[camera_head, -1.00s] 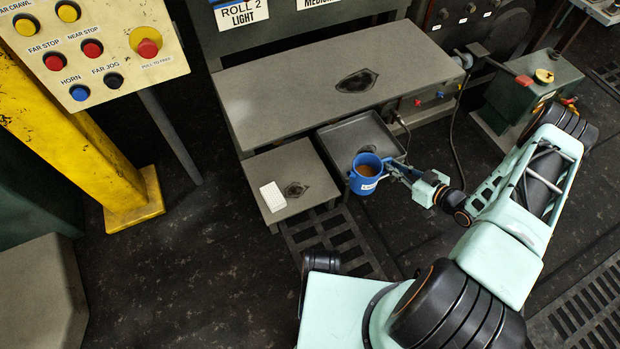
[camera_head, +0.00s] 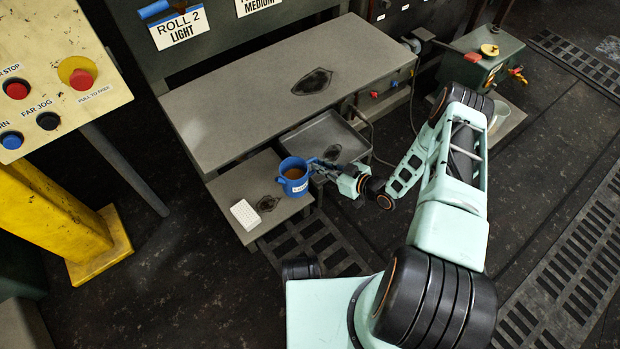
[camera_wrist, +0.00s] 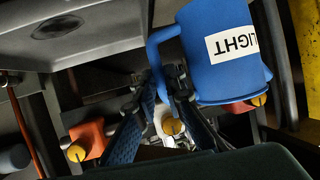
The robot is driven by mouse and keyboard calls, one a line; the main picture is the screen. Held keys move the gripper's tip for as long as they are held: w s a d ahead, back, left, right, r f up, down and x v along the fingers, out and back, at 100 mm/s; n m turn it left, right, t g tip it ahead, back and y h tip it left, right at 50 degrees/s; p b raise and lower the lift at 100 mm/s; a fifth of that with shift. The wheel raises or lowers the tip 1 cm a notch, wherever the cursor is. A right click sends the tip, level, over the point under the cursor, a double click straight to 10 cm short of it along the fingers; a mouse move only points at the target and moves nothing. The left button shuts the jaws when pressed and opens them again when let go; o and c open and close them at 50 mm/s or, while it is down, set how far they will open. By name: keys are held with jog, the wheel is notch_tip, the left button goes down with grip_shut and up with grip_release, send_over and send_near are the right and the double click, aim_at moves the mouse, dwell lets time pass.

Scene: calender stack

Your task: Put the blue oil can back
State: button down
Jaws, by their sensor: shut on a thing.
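The blue oil can (camera_head: 295,187) is an open mug-like can with brown liquid inside and a white label. In the head view it overlaps the right side of the low grey stand (camera_head: 240,181); I cannot tell whether it touches the top. My gripper (camera_head: 317,167) is shut on the can's handle, to the right of the can. In the wrist view the can (camera_wrist: 225,85) shows large with its LIGHT label upside down in the picture, and my gripper's fingers (camera_wrist: 165,78) are at the handle.
A dark stain (camera_head: 267,203) and a white block (camera_head: 245,215) are on the low stand. A grey tray (camera_head: 300,139) with a dark stain lies behind the can. The long bench top (camera_head: 230,110) stands above both. A yellow post (camera_head: 60,215) is at the left.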

aim_at(312, 174)
jog(key=a+f, duration=0.2)
jog(key=a+f+b, duration=0.1)
jog(key=shift+w+f, duration=0.25)
jog(key=shift+a+f+b, duration=0.1)
jog(key=shift+f+b, duration=0.6)
jog(key=shift+f, duration=0.95)
jog(key=c, duration=2)
grip_release()
jog(key=shift+s+d+r, duration=0.2)
jog(key=p+v, duration=0.4)
jog(key=v, duration=0.7)
jog(key=shift+s+d+r, duration=0.1)
jog(key=shift+s, duration=0.05)
